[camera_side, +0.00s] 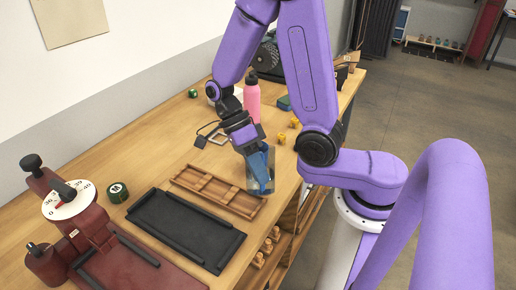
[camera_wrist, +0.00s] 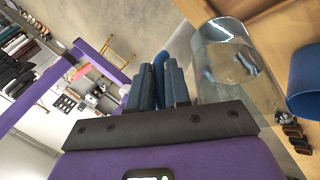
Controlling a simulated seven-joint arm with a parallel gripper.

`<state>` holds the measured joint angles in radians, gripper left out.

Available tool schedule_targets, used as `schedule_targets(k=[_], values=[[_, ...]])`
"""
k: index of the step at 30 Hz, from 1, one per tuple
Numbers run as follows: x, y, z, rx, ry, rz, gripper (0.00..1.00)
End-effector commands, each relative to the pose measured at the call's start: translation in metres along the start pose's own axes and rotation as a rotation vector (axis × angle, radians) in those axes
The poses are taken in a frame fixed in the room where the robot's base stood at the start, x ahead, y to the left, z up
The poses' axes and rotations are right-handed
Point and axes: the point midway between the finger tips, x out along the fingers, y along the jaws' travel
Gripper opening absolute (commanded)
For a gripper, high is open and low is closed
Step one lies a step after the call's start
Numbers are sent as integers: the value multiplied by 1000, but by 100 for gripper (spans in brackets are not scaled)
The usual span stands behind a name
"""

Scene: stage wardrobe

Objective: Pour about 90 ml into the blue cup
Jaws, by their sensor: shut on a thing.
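A clear jug (camera_wrist: 222,75) stands out beside my gripper (camera_wrist: 163,72) in the wrist view. My gripper is shut on what looks like the jug's blue-grey handle (camera_wrist: 180,42). The blue cup (camera_wrist: 304,82) is cut off by the right edge of the wrist view, to the right of the jug. In the side view my gripper (camera_side: 248,145) points down at the table's right edge, with the clear jug (camera_side: 251,181) below it. Blue shows through the jug there; I cannot tell whether it is the cup. The liquid level is unclear.
A wooden compartment tray (camera_side: 217,194) and a black tray (camera_side: 187,230) lie left of the jug on the table (camera_side: 150,168). A pink bottle (camera_side: 252,101) stands behind my gripper. A red press with a dial (camera_side: 68,200) is at front left. Small yellow pieces (camera_side: 282,138) lie nearby.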

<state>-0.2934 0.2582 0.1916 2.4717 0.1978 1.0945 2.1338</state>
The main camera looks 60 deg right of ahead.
Motion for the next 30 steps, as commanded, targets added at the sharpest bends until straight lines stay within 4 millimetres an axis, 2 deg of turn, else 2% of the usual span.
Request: schedule_targets(k=[14, 26, 30], values=[[1, 1, 1, 3, 2, -7, 0], [24, 13, 13, 71, 38, -178, 0], [25, 12, 14, 85, 40, -189, 0]])
